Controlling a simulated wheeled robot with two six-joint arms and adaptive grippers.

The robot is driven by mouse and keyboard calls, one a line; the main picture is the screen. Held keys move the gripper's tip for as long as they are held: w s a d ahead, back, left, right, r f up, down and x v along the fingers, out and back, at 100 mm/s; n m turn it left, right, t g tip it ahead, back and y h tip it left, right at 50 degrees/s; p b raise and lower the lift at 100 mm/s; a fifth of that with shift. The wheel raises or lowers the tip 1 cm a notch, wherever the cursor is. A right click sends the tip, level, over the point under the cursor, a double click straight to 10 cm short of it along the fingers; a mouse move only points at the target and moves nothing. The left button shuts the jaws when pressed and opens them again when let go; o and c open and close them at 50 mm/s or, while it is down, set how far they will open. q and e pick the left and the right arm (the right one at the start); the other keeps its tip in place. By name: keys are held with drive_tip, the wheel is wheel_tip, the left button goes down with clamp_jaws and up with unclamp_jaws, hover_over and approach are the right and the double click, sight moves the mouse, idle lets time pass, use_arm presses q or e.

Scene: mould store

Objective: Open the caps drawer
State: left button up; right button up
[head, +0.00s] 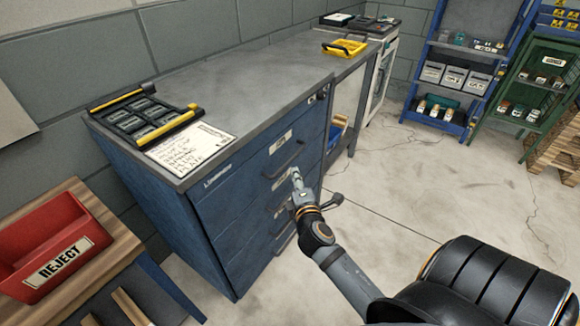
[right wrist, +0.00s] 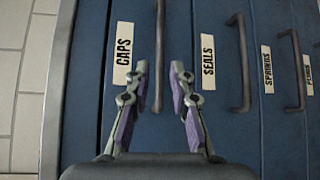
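The caps drawer (head: 250,165) is the top drawer of the blue cabinet and looks shut. In the right wrist view its front shows a white CAPS label (right wrist: 123,52) and a dark bar handle (right wrist: 159,50). My right gripper (head: 296,174) is in front of the upper drawers in the head view. In the right wrist view the right gripper (right wrist: 159,72) is open, one finger on each side of the caps handle in the picture. I cannot tell whether the fingertips reach around the handle or touch it. My left gripper is not in view.
Below is the seals drawer with its SEALS label (right wrist: 208,54) and handle (right wrist: 240,60), then a springs drawer (right wrist: 267,70). A black tray with yellow grips (head: 143,115) and a paper (head: 192,147) lie on the cabinet top. A red reject bin (head: 45,245) stands left. The floor (head: 420,190) at right is clear.

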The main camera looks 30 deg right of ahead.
sight(290, 160)
drive_tip(key=x, duration=1)
drive_tip(key=shift+w+b, duration=0.25)
drive_tip(key=shift+b, duration=0.15)
clamp_jaws()
